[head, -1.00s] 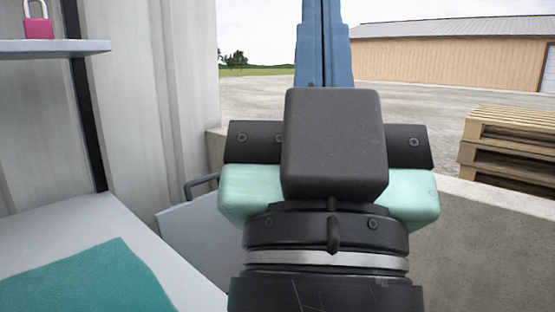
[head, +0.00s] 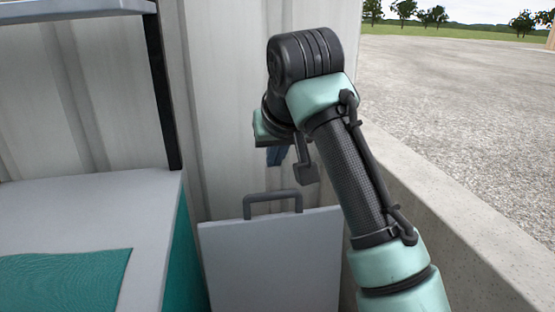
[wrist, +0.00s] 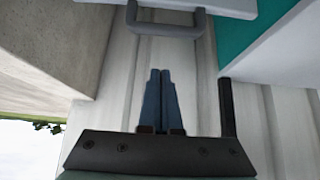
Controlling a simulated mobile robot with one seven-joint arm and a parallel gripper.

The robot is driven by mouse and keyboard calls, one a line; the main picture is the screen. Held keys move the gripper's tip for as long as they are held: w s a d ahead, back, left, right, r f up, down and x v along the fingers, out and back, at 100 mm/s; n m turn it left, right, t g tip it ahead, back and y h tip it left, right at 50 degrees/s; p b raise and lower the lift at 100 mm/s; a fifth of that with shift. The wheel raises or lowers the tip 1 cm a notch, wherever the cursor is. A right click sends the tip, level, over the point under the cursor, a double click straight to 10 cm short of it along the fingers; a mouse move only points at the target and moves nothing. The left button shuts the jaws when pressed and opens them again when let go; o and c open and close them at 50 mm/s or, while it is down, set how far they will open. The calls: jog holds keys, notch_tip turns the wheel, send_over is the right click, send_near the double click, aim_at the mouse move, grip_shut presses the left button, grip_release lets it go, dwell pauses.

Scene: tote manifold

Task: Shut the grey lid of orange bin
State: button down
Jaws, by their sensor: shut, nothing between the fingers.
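The grey lid (head: 272,262) stands raised, a flat panel near the corrugated wall in the head view, with a dark grey handle (head: 272,198) on its top edge. My gripper (head: 276,156) is above the handle, apart from it, mostly hidden behind my wrist. In the wrist view my gripper (wrist: 160,72) shows its blue fingers together and empty. There the lid (wrist: 225,7) shows at the top edge, and the handle (wrist: 165,29) is just ahead of the fingertips with a gap between. The orange bin is not visible in either view.
A white-topped bench (head: 150,225) with teal sides and a teal mat (head: 65,280) stands to the left, under a shelf (head: 70,10) on a black post (head: 164,90). A low concrete wall (head: 460,250) runs along the right. The corrugated wall (head: 225,100) stands close behind.

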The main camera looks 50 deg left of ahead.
jog(key=shift+w+a+f+b, duration=0.1)
jog(key=shift+a+f+b, duration=0.1)
jog(key=shift+f+b, duration=0.75)
jog(key=shift+w+a+f+b, duration=0.1)
jog(key=shift+a+f+b, duration=0.15)
jog(key=shift+f+b, duration=0.7)
jog(key=shift+a+f+b, duration=0.2)
jog(key=shift+f+b, duration=0.25)
jog(key=shift+f, duration=0.95)
jog(key=shift+d, duration=0.1)
